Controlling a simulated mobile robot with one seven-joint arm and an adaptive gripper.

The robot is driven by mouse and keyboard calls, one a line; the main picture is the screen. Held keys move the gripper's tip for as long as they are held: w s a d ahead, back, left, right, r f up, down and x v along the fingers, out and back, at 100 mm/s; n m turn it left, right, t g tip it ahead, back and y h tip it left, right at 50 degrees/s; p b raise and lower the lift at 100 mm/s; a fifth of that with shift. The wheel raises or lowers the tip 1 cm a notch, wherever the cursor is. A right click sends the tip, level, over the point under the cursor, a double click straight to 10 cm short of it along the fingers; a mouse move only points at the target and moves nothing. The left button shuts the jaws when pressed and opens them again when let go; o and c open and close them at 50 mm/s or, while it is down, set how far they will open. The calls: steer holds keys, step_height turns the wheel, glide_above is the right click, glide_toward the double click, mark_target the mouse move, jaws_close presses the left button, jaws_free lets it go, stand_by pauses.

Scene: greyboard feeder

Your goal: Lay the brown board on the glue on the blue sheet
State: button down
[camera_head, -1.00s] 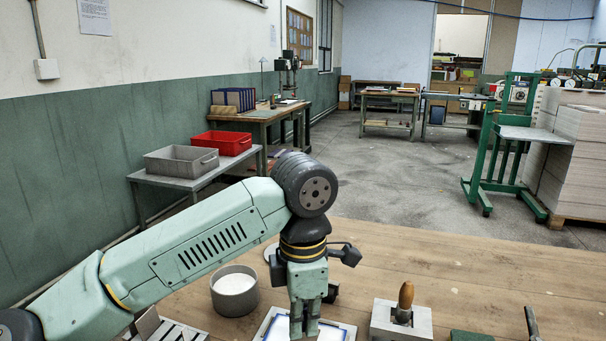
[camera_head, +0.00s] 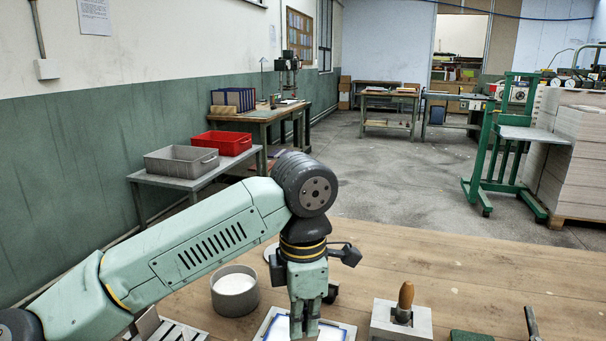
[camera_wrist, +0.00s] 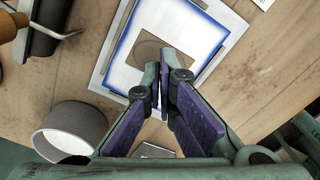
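The blue sheet (camera_wrist: 112,74) lies flat on a pale board on the table, its blue border framing a wide white area of glue (camera_wrist: 180,25). It also shows at the bottom of the head view (camera_head: 337,331). A small brown board (camera_wrist: 147,50) shows inside the white area, its lower right part hidden behind my fingers. It appears to lie flat there, but contact is hard to judge. My gripper (camera_wrist: 163,75) points down over the sheet and board, its fingertips close together with a narrow gap. I see nothing clearly gripped between them.
A round grey pot (camera_head: 235,290) with white contents stands left of the sheet. A grey block with a wooden-handled tool (camera_head: 404,302) stands to the right, near a green block (camera_head: 470,336). A slotted rack (camera_head: 180,332) is at lower left. The table's back right is clear.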

steer(key=shift+f+b, duration=1)
steer(key=shift+f, duration=0.1)
stand_by(0.3)
steer(key=shift+r, duration=0.15)
stand_by(0.5)
steer(key=shift+r+p, duration=2.25)
steer(key=shift+r, duration=1.2)
steer(key=shift+f, duration=0.1)
